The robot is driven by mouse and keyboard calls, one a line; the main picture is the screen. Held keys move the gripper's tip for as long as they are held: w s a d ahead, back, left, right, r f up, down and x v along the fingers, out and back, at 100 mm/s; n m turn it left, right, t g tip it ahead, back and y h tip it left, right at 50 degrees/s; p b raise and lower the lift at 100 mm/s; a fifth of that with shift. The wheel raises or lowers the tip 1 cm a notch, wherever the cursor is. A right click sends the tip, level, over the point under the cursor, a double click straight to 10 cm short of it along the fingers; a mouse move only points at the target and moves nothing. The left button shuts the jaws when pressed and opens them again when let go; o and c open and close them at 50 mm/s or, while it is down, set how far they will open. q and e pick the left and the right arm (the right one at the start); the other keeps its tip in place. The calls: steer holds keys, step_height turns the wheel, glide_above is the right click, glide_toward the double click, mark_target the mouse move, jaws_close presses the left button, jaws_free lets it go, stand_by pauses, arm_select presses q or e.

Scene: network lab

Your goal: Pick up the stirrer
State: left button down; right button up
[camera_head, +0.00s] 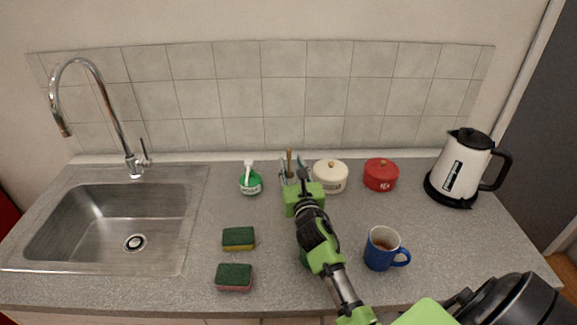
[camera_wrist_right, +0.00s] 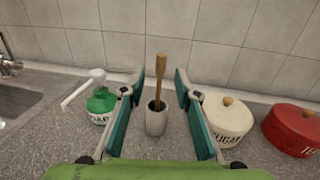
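The stirrer (camera_head: 289,157) is a wooden stick standing upright in a small grey cup near the back wall. In the right wrist view the stirrer (camera_wrist_right: 159,75) rises from the cup (camera_wrist_right: 156,121), leaning only slightly. My right gripper (camera_head: 292,166) reaches over the counter towards it. In the wrist view its teal-padded fingers are spread wide, one on each side of the stirrer and cup in the picture, with nothing between them touching the pads. How far the stirrer is from the fingertips in depth is hard to tell. My left gripper is not in view.
A green soap bottle (camera_head: 250,181) stands left of the cup. A cream sugar pot (camera_head: 331,177) and a red pot (camera_head: 380,175) stand right of it. A blue mug (camera_head: 380,250), two sponges (camera_head: 238,239), a kettle (camera_head: 463,167) and a sink (camera_head: 110,228) are further out.

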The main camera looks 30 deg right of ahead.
mark_target(289, 156)
steer(key=x, duration=0.4)
steer(key=shift+w+d+r+p, duration=0.1)
steer(key=shift+w+p, duration=0.05)
steer(key=shift+p, duration=0.2)
steer(key=shift+w+d, duration=0.2)
steer(key=shift+w, duration=0.25)
steer(key=shift+s, duration=0.1)
steer(key=c, duration=0.8)
